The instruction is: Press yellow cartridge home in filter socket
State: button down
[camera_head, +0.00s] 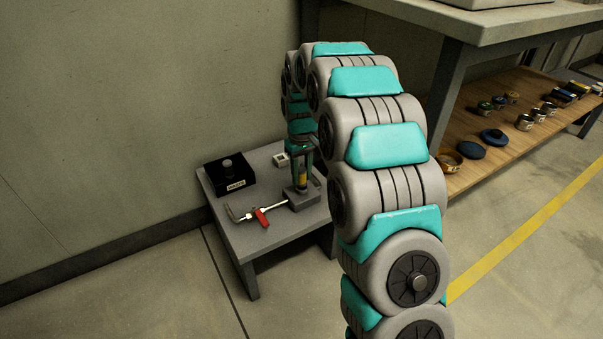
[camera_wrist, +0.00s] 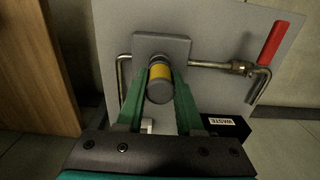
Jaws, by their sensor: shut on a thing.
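The yellow cartridge (camera_wrist: 161,72) is a short cylinder with a grey end cap and a yellow band. In the wrist view it stands over the grey filter socket block (camera_wrist: 175,45), between the two green fingers of my gripper (camera_wrist: 160,84). My gripper is shut on it. In the head view the cartridge (camera_head: 302,178) shows as a small yellow patch under my gripper (camera_head: 301,163), above the grey socket block (camera_head: 303,198). The cartridge's lower end is hidden, so I cannot tell how deep it sits in the socket.
A pipe with a red valve handle (camera_head: 261,217) runs left from the block on the low grey table (camera_head: 262,236). A black box marked WASTE (camera_head: 230,173) stands at the back left. A small white item (camera_head: 282,160) lies near it. A wooden shelf (camera_head: 476,171) is on the right.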

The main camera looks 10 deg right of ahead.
jog(key=shift+f+p, duration=0.3)
jog(key=shift+f, duration=0.1)
dwell(1.2)
jog(key=shift+c, duration=2.3)
grip_release()
jog(key=shift+r, duration=0.1)
